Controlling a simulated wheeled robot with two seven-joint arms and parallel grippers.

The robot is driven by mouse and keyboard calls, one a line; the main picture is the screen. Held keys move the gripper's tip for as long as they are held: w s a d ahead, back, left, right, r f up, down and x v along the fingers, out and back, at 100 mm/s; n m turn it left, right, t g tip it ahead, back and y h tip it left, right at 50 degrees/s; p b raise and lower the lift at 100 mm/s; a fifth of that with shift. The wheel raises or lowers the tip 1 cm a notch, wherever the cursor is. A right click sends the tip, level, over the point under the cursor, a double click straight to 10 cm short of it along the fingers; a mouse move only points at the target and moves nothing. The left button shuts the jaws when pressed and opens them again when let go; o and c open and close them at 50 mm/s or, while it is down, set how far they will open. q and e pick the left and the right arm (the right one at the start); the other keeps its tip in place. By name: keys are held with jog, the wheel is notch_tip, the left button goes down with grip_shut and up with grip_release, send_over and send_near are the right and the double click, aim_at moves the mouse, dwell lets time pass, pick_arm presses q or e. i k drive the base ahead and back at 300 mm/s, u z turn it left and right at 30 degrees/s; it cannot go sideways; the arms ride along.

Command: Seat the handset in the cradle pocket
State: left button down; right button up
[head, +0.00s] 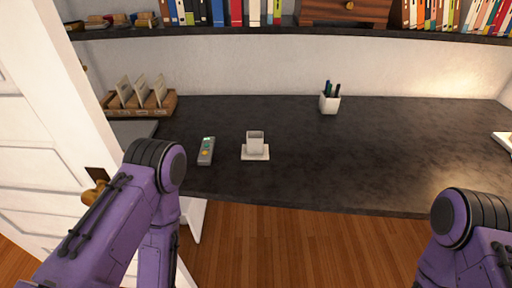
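The handset (206,151) is a slim grey remote-like piece with coloured buttons. It lies on the dark desk left of the cradle. The cradle (255,145) is a small pale box-shaped pocket on a flat white base, standing on the desk near its front edge. The pocket looks empty, though its inside is small in view. My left arm comes in at the lower left and my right arm at the lower right. Both grippers are out of view, and neither arm is seen touching the handset or cradle.
A white pen cup (329,103) with several pens stands at the back of the dark desk (400,150). A wooden card rack (140,104) is at the back left. A bookshelf (280,32) overhangs the desk. A white door (50,130) stands at left. The desk's right half is mostly clear.

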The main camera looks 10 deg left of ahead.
aim_at(254, 149)
jog(key=z, duration=2.3)
jog(key=k, duration=0.9)
jog(key=u, duration=1.65)
jog(key=i, duration=0.5)
jog(key=u, duration=0.05)
